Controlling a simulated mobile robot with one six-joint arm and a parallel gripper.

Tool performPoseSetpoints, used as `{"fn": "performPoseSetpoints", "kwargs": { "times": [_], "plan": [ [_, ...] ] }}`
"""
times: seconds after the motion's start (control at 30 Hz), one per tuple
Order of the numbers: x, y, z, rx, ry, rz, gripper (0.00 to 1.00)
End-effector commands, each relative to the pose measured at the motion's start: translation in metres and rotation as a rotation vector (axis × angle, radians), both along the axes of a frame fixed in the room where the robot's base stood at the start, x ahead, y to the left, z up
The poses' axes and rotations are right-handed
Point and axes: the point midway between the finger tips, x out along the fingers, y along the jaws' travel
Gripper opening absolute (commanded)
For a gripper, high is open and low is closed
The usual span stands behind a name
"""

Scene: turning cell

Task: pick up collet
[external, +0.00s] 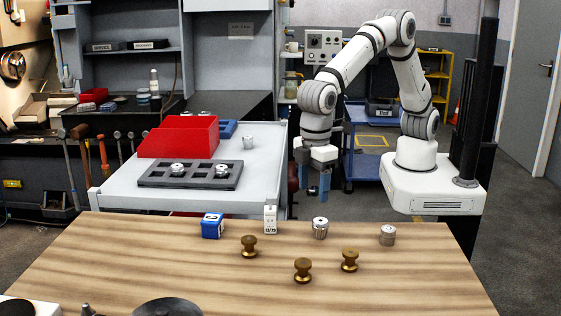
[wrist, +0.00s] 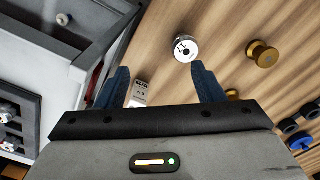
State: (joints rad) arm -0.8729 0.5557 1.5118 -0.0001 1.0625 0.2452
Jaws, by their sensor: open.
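A silver ridged collet (external: 320,228) stands upright on the wooden table (external: 150,262), near its far edge. A similar silver piece (external: 388,235) stands further right. My gripper (external: 313,188) is open and empty, pointing down above and behind the table's far edge. In the wrist view, a silver collet (wrist: 185,48) lies just beyond the fingertips of my gripper (wrist: 160,68), nearer the right finger and apart from both. Other silver pieces are in the dark grey tray (external: 148,181), and one (external: 249,142) stands on the grey bench.
Three brass knobs (external: 303,270) stand on the table in front of the collet. A white labelled block (external: 270,220) and a blue box (external: 212,226) are to its left. A red bin (external: 180,137) sits on the bench. The table's right front is clear.

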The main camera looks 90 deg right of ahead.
Motion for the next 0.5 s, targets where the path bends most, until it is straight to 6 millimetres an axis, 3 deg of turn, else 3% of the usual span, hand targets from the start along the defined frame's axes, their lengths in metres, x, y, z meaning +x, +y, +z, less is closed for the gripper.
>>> {"fn": "performPoseSetpoints", "kwargs": {
  "times": [0.03,0.13,0.5],
  "plan": [
    [-0.006,0.013,-0.006,-0.004,0.004,0.016,0.62],
    [-0.011,0.026,-0.012,-0.009,0.007,0.029,0.62],
    [-0.016,0.031,-0.05,-0.013,0.01,0.033,0.62]
  ]
}}
